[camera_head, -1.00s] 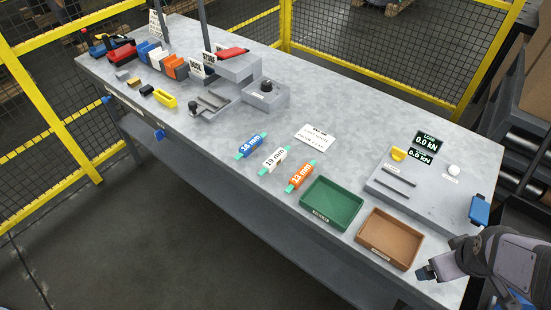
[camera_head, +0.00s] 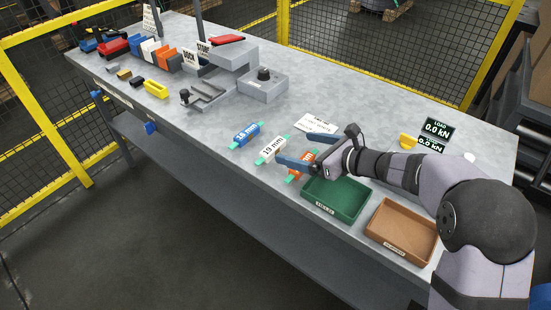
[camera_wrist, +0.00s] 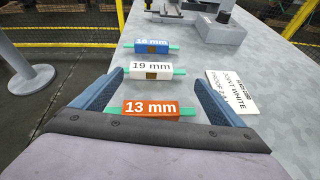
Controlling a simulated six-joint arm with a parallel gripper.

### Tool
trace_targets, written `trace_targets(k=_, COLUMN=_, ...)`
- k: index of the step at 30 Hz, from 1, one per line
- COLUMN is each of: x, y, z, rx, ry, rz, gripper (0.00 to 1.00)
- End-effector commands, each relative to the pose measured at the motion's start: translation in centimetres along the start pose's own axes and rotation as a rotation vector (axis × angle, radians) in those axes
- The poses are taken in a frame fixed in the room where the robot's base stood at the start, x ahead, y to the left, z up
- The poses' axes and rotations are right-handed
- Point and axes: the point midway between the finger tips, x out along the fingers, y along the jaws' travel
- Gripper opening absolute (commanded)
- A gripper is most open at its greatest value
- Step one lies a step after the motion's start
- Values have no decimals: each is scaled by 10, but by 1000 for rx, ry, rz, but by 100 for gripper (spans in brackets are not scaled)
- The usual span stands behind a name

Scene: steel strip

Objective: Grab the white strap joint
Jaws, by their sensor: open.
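The white strap joint (camera_head: 271,149), marked 19 mm, lies on the bench between the blue 16 mm joint (camera_head: 247,134) and the orange 13 mm joint (camera_head: 301,163). In the wrist view the white joint (camera_wrist: 151,71) lies ahead of my fingertips, with green strap ends out of both sides. My gripper (camera_head: 318,148) is open and empty, its two blue-grey fingers (camera_wrist: 152,87) spread wide. The orange joint (camera_wrist: 151,108) shows between the fingers in the wrist view, nearer to me than the white one. The arm partly covers the orange joint in the head view.
A printed card (camera_head: 317,122) lies right of the joints. A green tray (camera_head: 337,218) and a brown tray (camera_head: 402,257) stand at the front edge. A grey fixture (camera_head: 264,84) and several coloured blocks (camera_head: 161,56) stand further left. The bench between the joints and fixture is clear.

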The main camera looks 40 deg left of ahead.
Motion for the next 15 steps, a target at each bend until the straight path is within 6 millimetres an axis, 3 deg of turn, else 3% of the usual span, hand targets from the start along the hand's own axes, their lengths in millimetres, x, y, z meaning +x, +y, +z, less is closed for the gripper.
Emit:
trace_targets(k=4, x=12, y=14, z=-5, rx=-92, ry=1, rz=64, gripper=92)
trace_targets(k=15, x=30, y=17, z=-3, rx=-96, ry=0, rz=68, gripper=92)
